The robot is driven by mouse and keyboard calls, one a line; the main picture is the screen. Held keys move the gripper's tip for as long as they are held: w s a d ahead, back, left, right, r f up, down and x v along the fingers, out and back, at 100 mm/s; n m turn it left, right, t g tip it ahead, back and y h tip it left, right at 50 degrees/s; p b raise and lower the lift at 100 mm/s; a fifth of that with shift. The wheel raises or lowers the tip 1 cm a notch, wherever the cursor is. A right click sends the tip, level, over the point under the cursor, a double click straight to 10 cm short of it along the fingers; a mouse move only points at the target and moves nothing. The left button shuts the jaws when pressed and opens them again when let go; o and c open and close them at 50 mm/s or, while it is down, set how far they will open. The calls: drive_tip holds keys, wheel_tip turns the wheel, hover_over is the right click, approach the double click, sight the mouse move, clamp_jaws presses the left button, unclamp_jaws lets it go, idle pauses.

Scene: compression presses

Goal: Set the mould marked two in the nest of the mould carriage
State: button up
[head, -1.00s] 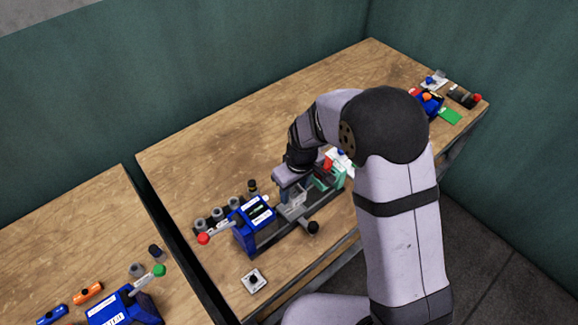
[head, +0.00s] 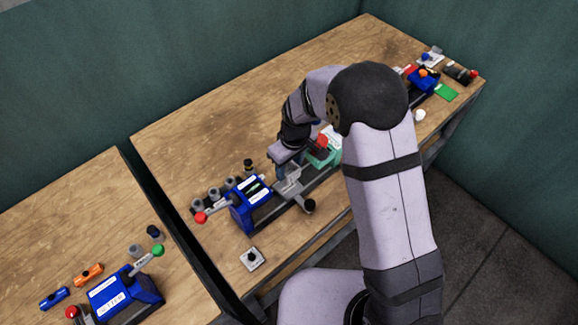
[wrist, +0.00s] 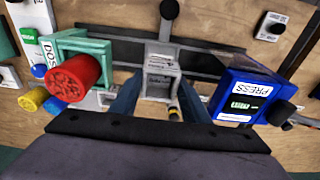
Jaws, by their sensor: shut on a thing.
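My gripper (wrist: 158,98) points down over the rail between the teal dosing station (wrist: 88,45) and the blue press (wrist: 245,98). Its two fingers are shut on a grey block, the mould (wrist: 160,68), at the mould carriage. The number on it is not legible. The carriage's grey handle ends in a black knob (wrist: 169,9), which also shows in the head view (head: 308,206). The nest is largely hidden, so I cannot tell whether the mould is fully seated. In the head view my gripper (head: 284,170) is just right of the press (head: 250,203).
Several grey cylinders (head: 214,193) stand behind the press, near its red-knobbed lever (head: 201,217). A small pale square with a black knob (head: 252,258) lies in front. Another blue press (head: 122,298) stands on the left bench. The bench's back is clear.

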drive_tip(key=shift+f+b, duration=2.1)
drive_tip(key=shift+f, duration=0.85)
drive_tip(key=shift+f+b, duration=0.5)
drive_tip(key=shift+f, duration=0.3)
drive_tip(key=o, duration=1.3)
drive_tip(key=shift+s+d+r+b, duration=0.15)
drive_tip(key=shift+r+b, duration=0.3)
drive_tip(key=shift+r, duration=1.4)
drive_tip(key=shift+s+d+r+b, duration=0.15)
drive_tip(key=shift+r+b, duration=0.3)
drive_tip(key=shift+r, duration=1.4)
drive_tip(key=shift+d, duration=0.1)
drive_tip(key=s+d+r+m, duration=0.2)
drive_tip(key=s+d+m, duration=0.2)
drive_tip(key=s+d, duration=0.5)
drive_tip(key=s+d+r+m+g+h, duration=0.1)
drive_tip(key=s+d+m, duration=0.4)
drive_tip(key=s+d, duration=0.4)
drive_tip(key=shift+s+r, duration=0.35)
